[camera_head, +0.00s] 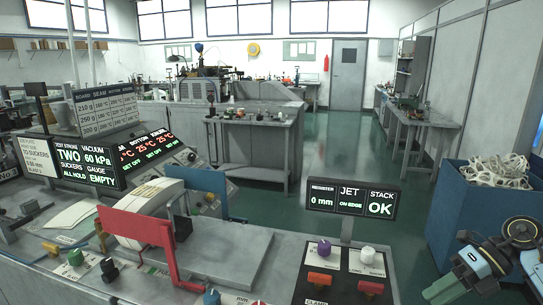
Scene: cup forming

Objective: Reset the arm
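My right arm shows at the lower right, with dark round joints and light-blue and grey links. Its end (440,291) points down and left, close to the bottom edge, beside the right end of the grey machine bench. I cannot make out two fingertips there, nor anything held. My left arm and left gripper do not show.
The bench (225,255) carries a red bracket (140,228), a curved white sheet (150,205), a control panel (345,272) with knobs, and a small display (352,199) reading "OK". A blue bin (455,215) of white scraps stands behind my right arm.

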